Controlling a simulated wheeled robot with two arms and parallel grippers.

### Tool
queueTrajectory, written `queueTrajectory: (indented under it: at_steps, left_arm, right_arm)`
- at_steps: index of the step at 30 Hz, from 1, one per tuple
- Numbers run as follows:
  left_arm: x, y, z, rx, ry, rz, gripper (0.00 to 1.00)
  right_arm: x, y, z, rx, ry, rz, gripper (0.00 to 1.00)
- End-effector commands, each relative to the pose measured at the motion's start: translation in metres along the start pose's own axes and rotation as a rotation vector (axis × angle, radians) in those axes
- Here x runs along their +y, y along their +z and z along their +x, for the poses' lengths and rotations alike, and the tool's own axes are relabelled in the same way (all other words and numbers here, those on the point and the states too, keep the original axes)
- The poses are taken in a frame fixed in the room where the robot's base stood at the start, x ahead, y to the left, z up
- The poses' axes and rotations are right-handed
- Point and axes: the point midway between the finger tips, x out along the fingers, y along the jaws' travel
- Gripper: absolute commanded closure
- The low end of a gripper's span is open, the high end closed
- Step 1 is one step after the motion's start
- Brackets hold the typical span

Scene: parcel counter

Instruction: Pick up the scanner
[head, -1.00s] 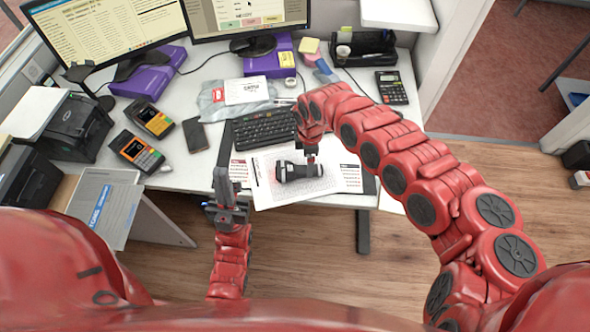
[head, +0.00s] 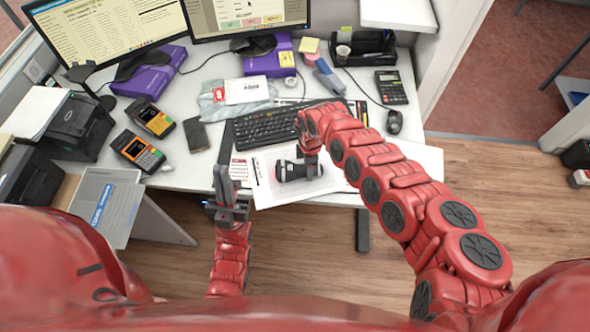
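The scanner (head: 290,171), black, lies on its side on white printed sheets near the counter's front edge. My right gripper (head: 312,166) points down at its right end. The wrist hides part of the fingers and the scanner, so I cannot tell whether they are open or touching it. My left gripper (head: 229,182) is at the counter's front edge, left of the sheets and apart from the scanner. Its fingers look spread, with nothing between them.
A keyboard (head: 265,128) lies just behind the sheets (head: 262,196). Two handheld terminals (head: 138,152) and a phone (head: 196,136) lie to the left. A mouse (head: 394,122) and calculator (head: 391,87) are at the right. Monitors stand at the back.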

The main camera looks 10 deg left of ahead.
Motion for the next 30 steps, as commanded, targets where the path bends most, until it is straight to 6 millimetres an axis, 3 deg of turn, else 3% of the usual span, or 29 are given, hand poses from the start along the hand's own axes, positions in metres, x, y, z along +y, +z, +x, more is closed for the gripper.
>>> queueTrajectory:
  at_steps: [2,9,23,30]
  left_arm:
    - [0.0,0.0,0.0,0.0,0.0,0.0,1.0]
    - [0.0,0.0,0.0,0.0,0.0,0.0,1.0]
    - [0.0,0.0,-0.001,0.0,0.0,0.0,1.0]
    - [0.0,0.001,-0.006,0.0,0.0,0.0,1.0]
  right_arm:
    - [0.0,0.0,0.0,0.0,0.0,0.0,0.56]
    - [0.0,0.0,0.0,0.0,0.0,0.0,0.99]
    - [0.001,0.0,-0.004,0.001,0.001,0.0,1.0]
    - [0.003,0.002,-0.029,-0.002,0.005,0.001,1.0]
